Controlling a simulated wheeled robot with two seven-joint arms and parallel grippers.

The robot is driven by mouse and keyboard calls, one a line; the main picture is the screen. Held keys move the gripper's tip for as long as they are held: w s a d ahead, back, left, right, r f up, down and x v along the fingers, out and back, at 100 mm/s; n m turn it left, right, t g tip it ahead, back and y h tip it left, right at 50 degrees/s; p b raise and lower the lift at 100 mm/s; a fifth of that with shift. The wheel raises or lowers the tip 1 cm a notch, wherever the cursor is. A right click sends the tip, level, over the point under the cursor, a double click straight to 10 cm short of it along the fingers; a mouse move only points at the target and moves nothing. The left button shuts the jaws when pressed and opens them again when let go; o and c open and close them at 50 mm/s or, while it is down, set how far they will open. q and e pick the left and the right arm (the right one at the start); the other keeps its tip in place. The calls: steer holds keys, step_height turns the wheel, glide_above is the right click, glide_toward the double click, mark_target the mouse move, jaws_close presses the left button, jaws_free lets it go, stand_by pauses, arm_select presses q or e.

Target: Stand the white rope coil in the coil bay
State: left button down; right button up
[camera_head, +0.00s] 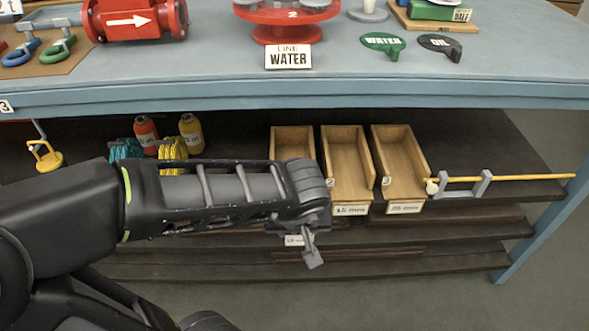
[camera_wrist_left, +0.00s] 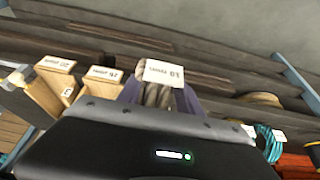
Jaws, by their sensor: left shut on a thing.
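My left gripper (camera_head: 312,248) reaches in from the left, in front of the lower shelf and below the leftmost wooden bay. In the left wrist view it is shut on a pale rope coil (camera_wrist_left: 152,97), taken as the white rope coil; only a few strands show between the fingers. A white label (camera_wrist_left: 163,73) shows at the coil; I cannot tell whether it is fixed to it. The coil is hidden in the head view. Three open wooden bays stand on the shelf: left (camera_head: 292,143), middle (camera_head: 347,165), right (camera_head: 400,160). I cannot tell which is the coil bay.
Teal (camera_head: 124,150) and yellow (camera_head: 172,152) coils and two bottles (camera_head: 190,133) stand left of the bays. A tan coil (camera_wrist_left: 260,99) shows in the wrist view. A yellow rod (camera_head: 520,178) on a grey bracket lies at right. The blue bench top (camera_head: 200,80) overhangs the shelf.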

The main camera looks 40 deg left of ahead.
arm_select(q)
steer(key=shift+w+a+r+p, duration=0.2)
steer(key=shift+w+r+p, duration=0.05)
steer(key=shift+p, duration=0.3)
steer(key=w+a+p, duration=0.1)
steer(key=p, duration=0.1)
steer(key=w+a+p, duration=0.1)
steer(key=p, duration=0.2)
steer(key=w+a+p, duration=0.1)
steer(key=w+p, duration=0.1)
steer(key=p, duration=0.1)
steer(key=shift+r, duration=0.3)
steer(key=w+a+f+b, duration=0.1)
steer(key=w+a, duration=0.6)
steer(key=w, duration=0.2)
steer(key=shift+w, duration=0.1)
steer(key=b+x, duration=0.1)
steer(key=x, duration=0.1)
steer(key=b+x, duration=0.2)
steer(key=shift+s+d, duration=0.2)
steer(key=shift+s, duration=0.05)
